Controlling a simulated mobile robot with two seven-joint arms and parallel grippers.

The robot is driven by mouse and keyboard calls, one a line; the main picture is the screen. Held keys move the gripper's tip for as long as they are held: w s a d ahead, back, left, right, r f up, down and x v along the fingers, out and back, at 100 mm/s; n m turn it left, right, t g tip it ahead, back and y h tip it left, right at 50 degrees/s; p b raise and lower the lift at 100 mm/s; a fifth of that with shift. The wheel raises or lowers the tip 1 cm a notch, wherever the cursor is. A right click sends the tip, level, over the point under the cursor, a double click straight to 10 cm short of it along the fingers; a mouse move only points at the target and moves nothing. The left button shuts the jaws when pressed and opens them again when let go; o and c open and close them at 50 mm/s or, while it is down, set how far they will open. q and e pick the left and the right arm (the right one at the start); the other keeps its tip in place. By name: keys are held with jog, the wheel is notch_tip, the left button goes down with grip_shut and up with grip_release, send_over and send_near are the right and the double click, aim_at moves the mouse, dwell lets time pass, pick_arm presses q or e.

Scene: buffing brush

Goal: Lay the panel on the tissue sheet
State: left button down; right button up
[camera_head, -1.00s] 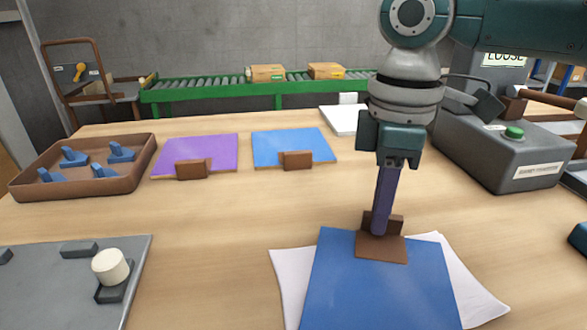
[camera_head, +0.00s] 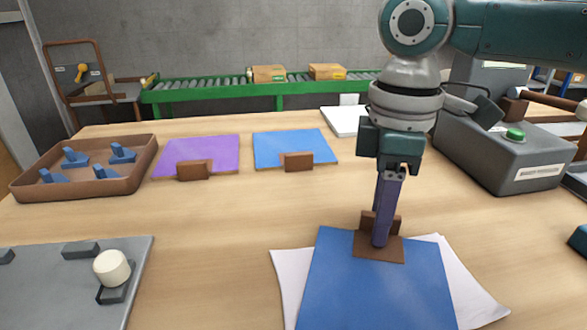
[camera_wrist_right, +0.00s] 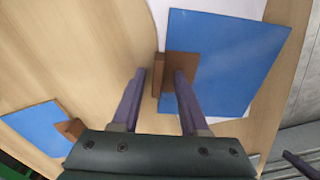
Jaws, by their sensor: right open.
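A blue panel (camera_head: 375,290) lies on the white tissue sheet (camera_head: 288,275), whose edges show at both sides; both also show in the right wrist view. The panel has a brown plate with an upright brown block (camera_head: 394,224) at its far edge. My right gripper (camera_wrist_right: 160,74) is open, with one finger on each side of the brown block (camera_wrist_right: 158,76). In the head view, its near finger (camera_head: 388,205) hides part of the block. I cannot tell whether a finger touches it. My left gripper is not in view.
A purple panel (camera_head: 205,154) and another blue panel (camera_head: 285,146) lie farther back. A brown tray (camera_head: 25,188) holds several blue pieces. A grey plate (camera_head: 60,290) with a white knob is front left; a grey machine (camera_head: 485,155) stands right.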

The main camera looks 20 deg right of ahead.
notch_tip(320, 180, up, 13)
jog(key=p, duration=0.3)
jog(key=shift+f, duration=0.2)
jog(key=s+a+r+m+t+y+p, duration=0.3)
jog(key=s+a+p, duration=0.8)
jog(key=a+p, duration=0.3)
jog(key=s+d+r+m+h+p, duration=0.3)
jog(key=s+d+r+m+p, duration=0.3)
jog(key=s+d+p, duration=0.25)
notch_tip(320, 180, up, 36)
jog(key=p, duration=3.6)
jog(key=shift+w+d+r+t, duration=0.15)
jog(key=shift+w+d+t, duration=0.15)
jog(key=shift+w, duration=0.1)
